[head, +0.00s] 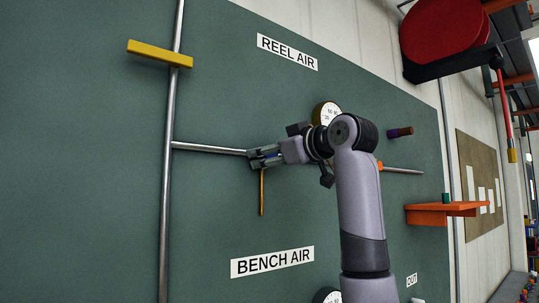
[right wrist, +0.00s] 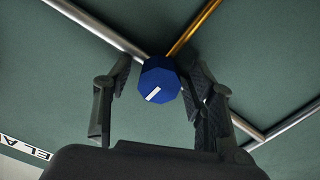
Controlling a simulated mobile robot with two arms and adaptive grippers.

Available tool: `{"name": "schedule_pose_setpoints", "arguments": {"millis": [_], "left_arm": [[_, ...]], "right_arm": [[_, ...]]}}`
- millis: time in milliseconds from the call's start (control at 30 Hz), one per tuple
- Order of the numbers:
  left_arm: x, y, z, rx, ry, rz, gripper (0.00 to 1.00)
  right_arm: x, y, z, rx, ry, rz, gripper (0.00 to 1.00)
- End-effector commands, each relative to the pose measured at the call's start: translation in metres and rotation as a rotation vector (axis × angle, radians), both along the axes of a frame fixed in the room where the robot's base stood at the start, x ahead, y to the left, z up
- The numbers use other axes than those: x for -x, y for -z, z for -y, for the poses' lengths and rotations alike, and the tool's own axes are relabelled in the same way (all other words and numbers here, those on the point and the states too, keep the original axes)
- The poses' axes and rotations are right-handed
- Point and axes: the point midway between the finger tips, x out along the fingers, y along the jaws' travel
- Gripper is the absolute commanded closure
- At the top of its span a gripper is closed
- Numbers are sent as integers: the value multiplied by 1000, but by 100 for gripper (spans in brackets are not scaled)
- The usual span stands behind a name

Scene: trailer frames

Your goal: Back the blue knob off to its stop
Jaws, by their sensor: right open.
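The blue knob (right wrist: 158,80) is an octagonal cap with a white mark on its face, sitting where the pipes meet on the green panel. In the right wrist view it lies between the fingers of my right gripper (right wrist: 160,88), which is open around it. A gap shows on the left side; on the right the finger is very close, and I cannot tell whether it touches. In the head view my right gripper (head: 265,158) is at the horizontal pipe, and the knob is mostly hidden by its fingers. My left gripper is not in view.
A grey pipe (head: 210,149) runs across the green panel (head: 90,130), and a brass pipe (head: 262,192) drops below the gripper. A yellow handle (head: 160,53) sits upper left. A round gauge (head: 325,112) is behind my arm. An orange shelf (head: 432,214) juts out at right.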

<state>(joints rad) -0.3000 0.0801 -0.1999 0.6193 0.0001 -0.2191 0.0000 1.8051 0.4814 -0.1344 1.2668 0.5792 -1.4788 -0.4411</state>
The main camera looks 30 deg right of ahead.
Motion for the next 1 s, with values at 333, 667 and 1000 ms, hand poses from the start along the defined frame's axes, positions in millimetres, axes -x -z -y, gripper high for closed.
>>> {"name": "schedule_pose_setpoints", "arguments": {"millis": [333,667,1000], "left_arm": [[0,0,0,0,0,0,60],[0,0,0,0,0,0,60],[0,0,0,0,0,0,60]], "right_arm": [[49,-2,5,1,2,6,49],[108,-1,9,0,1,1,49],[119,0,10,0,0,-1,49]]}}
